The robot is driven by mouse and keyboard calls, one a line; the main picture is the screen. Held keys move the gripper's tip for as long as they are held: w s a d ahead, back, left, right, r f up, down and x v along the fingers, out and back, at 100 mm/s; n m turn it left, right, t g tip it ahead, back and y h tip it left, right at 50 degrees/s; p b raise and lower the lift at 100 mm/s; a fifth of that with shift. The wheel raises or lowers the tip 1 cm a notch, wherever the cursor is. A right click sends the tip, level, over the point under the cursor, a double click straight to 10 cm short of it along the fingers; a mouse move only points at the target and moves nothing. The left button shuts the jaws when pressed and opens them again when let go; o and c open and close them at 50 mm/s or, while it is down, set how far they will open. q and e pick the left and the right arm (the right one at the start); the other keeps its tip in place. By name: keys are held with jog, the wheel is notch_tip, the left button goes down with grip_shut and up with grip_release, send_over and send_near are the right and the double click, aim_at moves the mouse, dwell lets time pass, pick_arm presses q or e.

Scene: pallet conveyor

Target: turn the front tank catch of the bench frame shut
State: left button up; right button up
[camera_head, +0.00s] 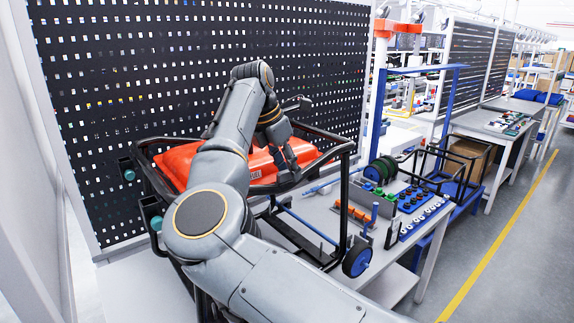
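The bench frame (345,151) is a black tube frame on the bench with a red-orange tank (173,163) lying in it. My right arm reaches across the tank from the bottom of the view and hides its middle. My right gripper (288,160) points down at the tank's right part, next to a dark label. Its dark fingers look close together; I cannot tell whether they are open or shut, or whether they touch anything. I cannot make out the front tank catch; the gripper and arm may cover it. My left gripper is not in view.
A black perforated board (200,60) stands close behind the frame. To the right, a bench carries green blocks (378,190), orange blocks (352,211), a cable reel (381,170) and several small parts. A blue post frame (379,115) rises behind it. The floor at right is clear.

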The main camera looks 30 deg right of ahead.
jog(key=shift+c, duration=0.4)
grip_shut()
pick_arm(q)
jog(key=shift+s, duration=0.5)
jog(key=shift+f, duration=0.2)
